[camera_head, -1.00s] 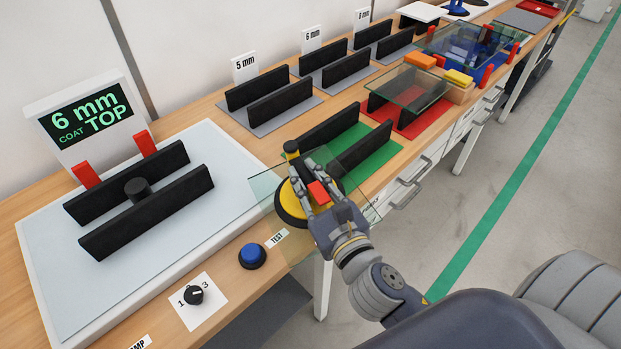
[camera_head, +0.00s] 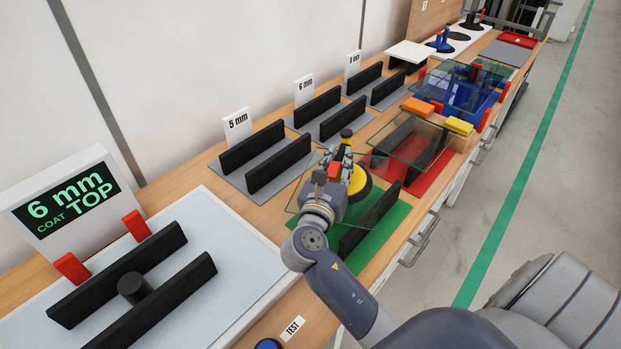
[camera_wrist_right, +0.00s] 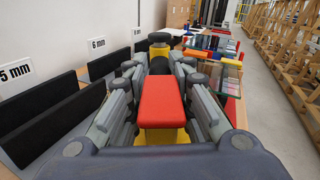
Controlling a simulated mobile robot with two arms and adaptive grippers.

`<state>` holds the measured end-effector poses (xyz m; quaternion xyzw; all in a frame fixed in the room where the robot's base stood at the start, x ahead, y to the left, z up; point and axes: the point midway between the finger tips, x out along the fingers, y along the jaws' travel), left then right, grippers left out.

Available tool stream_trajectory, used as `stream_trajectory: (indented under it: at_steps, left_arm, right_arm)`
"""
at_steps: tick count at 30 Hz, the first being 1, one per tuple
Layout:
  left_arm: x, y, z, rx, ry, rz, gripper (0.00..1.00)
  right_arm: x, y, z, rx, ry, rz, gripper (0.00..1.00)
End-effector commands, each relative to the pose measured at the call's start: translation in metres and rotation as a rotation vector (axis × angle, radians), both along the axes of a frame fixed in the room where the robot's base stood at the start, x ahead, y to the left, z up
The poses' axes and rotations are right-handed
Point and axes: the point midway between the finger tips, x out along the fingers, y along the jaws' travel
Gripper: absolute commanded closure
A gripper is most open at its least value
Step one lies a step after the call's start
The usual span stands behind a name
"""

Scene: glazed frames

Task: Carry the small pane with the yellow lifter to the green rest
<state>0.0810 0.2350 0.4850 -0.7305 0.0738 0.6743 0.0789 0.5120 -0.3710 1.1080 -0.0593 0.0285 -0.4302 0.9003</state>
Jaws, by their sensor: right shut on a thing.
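My right gripper (camera_head: 343,160) is shut on the yellow lifter (camera_head: 360,182), a yellow disc with a black rim. In the right wrist view, a red block (camera_wrist_right: 160,100) shows between my fingers (camera_wrist_right: 160,62), with yellow below it. The small pane (camera_head: 304,196), clear glass, is at the lifter's underside and appears level. It is over the left part of the green rest (camera_head: 365,258), a green mat with black padded bars (camera_head: 372,218). The arm and pane partly hide the rest, and I cannot tell if the pane touches a bar. My left gripper is out of view.
The red rest (camera_head: 432,176) beyond carries another pane with orange (camera_head: 418,106) and yellow (camera_head: 458,126) blocks near it. Grey racks (camera_head: 250,158) stand left. The coat display (camera_head: 65,198) and its padded bars are at the near left.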

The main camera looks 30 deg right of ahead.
Motion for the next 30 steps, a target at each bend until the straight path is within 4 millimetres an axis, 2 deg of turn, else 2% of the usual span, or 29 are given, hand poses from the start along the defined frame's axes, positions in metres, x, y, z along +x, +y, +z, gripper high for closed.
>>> stream_trajectory:
  at_steps: [1,6,12,20,30]
  left_arm:
    - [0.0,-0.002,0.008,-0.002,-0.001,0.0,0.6]
    - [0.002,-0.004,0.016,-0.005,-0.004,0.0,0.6]
    - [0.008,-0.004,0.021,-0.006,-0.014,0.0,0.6]
    - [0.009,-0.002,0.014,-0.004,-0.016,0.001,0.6]
    - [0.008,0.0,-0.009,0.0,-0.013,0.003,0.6]
  right_arm:
    - [0.001,-0.008,0.014,-0.002,-0.017,-0.066,1.0]
    - [-0.008,-0.026,0.024,0.006,-0.027,-0.263,1.0]
    - [-0.016,-0.032,0.029,0.008,-0.036,-0.385,1.0]
    - [-0.018,-0.033,0.024,0.006,-0.037,-0.405,1.0]
    - [-0.018,-0.033,0.004,0.007,-0.038,-0.403,1.0]
